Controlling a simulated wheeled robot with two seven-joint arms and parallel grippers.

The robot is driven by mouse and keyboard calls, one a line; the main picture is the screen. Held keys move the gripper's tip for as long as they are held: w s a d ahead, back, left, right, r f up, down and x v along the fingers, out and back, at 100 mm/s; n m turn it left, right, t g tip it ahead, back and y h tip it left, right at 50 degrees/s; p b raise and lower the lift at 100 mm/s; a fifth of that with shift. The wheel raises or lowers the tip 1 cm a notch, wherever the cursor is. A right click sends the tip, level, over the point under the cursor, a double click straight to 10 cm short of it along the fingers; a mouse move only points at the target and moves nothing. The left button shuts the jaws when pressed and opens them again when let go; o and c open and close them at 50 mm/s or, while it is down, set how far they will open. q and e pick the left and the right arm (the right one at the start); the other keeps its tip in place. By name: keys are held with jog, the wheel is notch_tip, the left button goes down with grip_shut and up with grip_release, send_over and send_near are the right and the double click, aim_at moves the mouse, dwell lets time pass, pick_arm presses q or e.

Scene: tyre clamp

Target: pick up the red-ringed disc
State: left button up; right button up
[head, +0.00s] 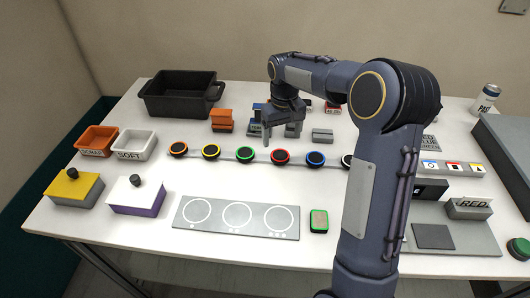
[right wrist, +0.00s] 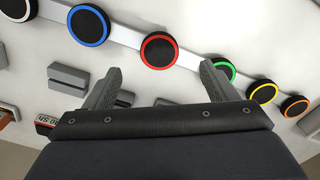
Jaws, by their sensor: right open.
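The red-ringed disc (head: 280,156) is black with a red rim and sits on a narrow grey strip in a row of similar discs. In the right wrist view the red-ringed disc (right wrist: 160,50) lies beyond the fingertips, between their lines. My right gripper (head: 280,137) is over the table just behind the row. In the right wrist view the right gripper (right wrist: 160,80) is open and empty, its two fingers apart. It does not touch the disc. My left gripper is not in view.
The green-ringed disc (head: 245,154) and blue-ringed disc (head: 316,158) flank it on the strip. Behind stand an orange block (head: 221,120) and a grey block (head: 322,135). A grey plate with three circles (head: 237,234) lies in front. A black bin (head: 180,92) stands at the back left.

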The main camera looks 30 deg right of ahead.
aim_at(281, 156)
jog(key=f, duration=0.4)
jog(key=f+p, duration=0.1)
jog(key=f, duration=0.2)
jog(key=shift+w+d+f, duration=0.1)
jog(key=shift+w+f, duration=0.1)
jog(key=shift+f, duration=0.2)
jog(key=shift+c, duration=0.2)
jog(key=c, duration=1)
